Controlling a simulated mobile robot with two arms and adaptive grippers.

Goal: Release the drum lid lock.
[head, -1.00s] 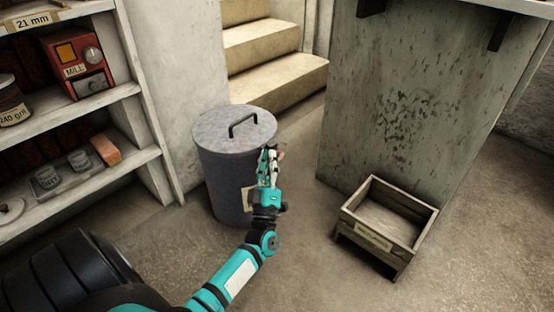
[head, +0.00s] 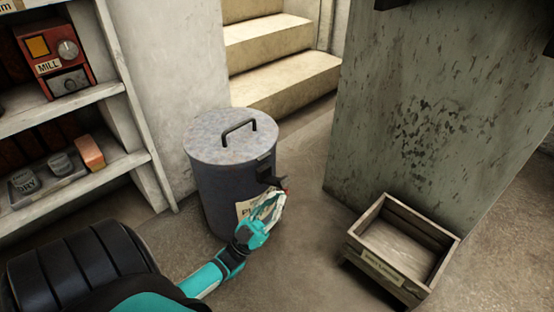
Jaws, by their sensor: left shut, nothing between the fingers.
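The grey metal drum (head: 222,190) stands on the floor in the middle of the head view. Its round lid (head: 205,142) lies flat on top and has a dark bar handle (head: 238,130). The dark lid lock (head: 265,168) sits on the drum's right side just under the rim. Its lever sticks out to the right and has a small reddish tip (head: 285,190). My left gripper (head: 277,200) is shut and empty, just below the lever, in front of the drum's side. Whether its fingertips touch the lever I cannot tell. My right gripper is out of view.
A shelf (head: 105,180) with a red mill (head: 50,60) and small items stands at the left. Steps (head: 270,75) rise behind the drum. A wooden crate (head: 405,270) stands at the right, before a stained grey panel (head: 420,120). Floor between drum and crate is clear.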

